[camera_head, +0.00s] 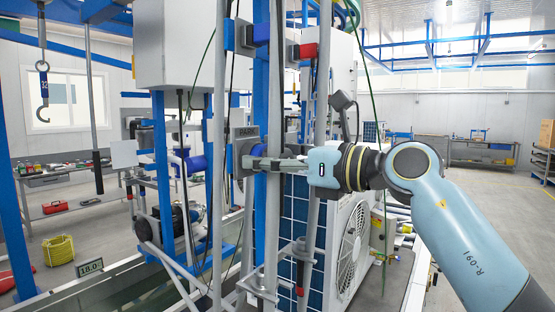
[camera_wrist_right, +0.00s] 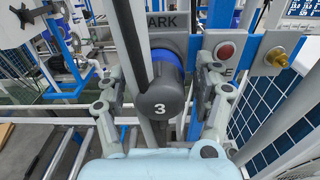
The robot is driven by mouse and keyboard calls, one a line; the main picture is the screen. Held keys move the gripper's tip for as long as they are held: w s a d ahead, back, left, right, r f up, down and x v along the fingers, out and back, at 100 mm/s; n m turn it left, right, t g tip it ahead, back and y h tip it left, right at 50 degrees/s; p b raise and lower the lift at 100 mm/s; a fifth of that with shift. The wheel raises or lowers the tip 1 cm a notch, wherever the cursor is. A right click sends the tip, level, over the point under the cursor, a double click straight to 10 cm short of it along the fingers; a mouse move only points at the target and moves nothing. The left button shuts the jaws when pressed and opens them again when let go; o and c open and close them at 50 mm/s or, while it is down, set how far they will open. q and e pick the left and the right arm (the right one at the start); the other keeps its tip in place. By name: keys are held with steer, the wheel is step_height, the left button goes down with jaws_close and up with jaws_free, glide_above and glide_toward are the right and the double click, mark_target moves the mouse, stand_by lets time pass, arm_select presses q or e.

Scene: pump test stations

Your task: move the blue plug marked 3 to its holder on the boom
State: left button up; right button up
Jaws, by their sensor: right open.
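The blue plug marked 3 (camera_wrist_right: 160,98) shows in the right wrist view as a dark grey round cap with a white 3 and a blue collar behind it. It sits at the grey plate lettered PARK (camera_wrist_right: 181,21), which also shows in the head view (camera_head: 245,132). My right gripper (camera_wrist_right: 159,78) is open, with one finger on each side of the plug; I cannot tell whether they touch it. In the head view my right gripper (camera_head: 262,163) reaches left to just below the PARK plate, hiding most of the plug. My left gripper is out of view. I cannot make out the plug's holder on the boom.
A red round button (camera_wrist_right: 225,51) and a brass-coloured knob (camera_wrist_right: 277,57) are right of the plug. Grey upright pipes (camera_head: 271,230) and blue posts (camera_head: 161,170) stand close around the gripper. A white fan unit (camera_head: 352,240) stands below my right arm.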

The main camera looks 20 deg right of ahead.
steer(key=v, duration=1.2)
stand_by(0.4)
